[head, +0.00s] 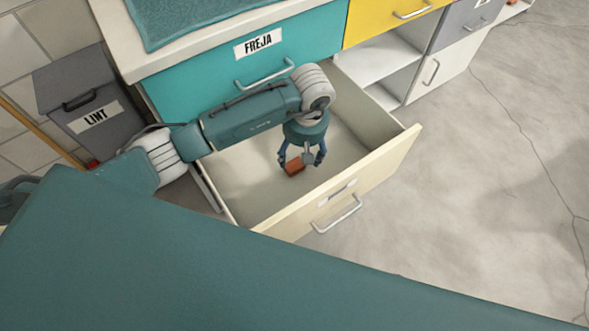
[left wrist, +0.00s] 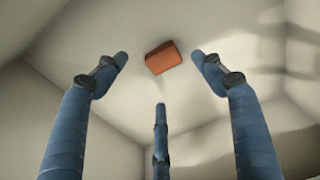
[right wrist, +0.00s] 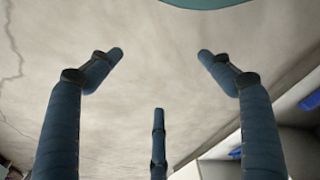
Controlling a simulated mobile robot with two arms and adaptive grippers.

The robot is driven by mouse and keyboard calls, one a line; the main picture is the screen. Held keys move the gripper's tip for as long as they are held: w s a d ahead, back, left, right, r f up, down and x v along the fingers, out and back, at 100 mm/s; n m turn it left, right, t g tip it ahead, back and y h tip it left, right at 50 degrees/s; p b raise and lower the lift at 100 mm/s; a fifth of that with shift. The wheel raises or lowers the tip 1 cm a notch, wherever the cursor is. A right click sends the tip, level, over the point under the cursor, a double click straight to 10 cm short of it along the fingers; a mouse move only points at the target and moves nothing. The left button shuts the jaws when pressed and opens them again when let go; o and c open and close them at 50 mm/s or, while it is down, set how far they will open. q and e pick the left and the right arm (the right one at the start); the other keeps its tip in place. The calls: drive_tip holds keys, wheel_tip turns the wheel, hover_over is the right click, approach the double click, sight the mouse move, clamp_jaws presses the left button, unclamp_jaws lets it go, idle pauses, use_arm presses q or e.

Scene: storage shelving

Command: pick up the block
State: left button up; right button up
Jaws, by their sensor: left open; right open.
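The block (head: 294,166) is small and orange-brown and lies on the floor of the open cream drawer (head: 395,160). My left gripper (head: 302,163) reaches down into the drawer, its fingers around or just above the block in the head view. In the left wrist view the block (left wrist: 163,57) lies beyond the fingertips, between the two upper fingers and apart from them. The left gripper (left wrist: 160,75) is open and empty. My right gripper (right wrist: 160,70) is open and empty in the right wrist view, over bare grey floor. It does not show in the head view.
Above is a closed teal drawer (head: 215,75) labelled FREJA. A grey bin (head: 75,90) labelled LINT stands at left. Yellow (head: 375,18) and grey (head: 465,20) fronts are at upper right. The floor (head: 480,190) at right is clear.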

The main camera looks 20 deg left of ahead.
sight(295, 165)
use_arm(q)
drive_tip(key=f, duration=0.3)
drive_tip(key=shift+w+a+f, duration=0.15)
drive_tip(key=shift+a+f, duration=0.1)
drive_tip(key=shift+f, duration=0.1)
drive_tip(key=f, duration=0.3)
drive_tip(key=a+f+b, duration=0.1)
drive_tip(key=shift+w+f, duration=0.2)
drive_tip(key=shift+w, duration=0.1)
use_arm(e)
drive_tip(key=r, duration=0.1)
drive_tip(key=w+r, duration=0.2)
drive_tip(key=r, duration=0.1)
drive_tip(key=shift+a, duration=0.1)
use_arm(q)
drive_tip(key=c, duration=1.4)
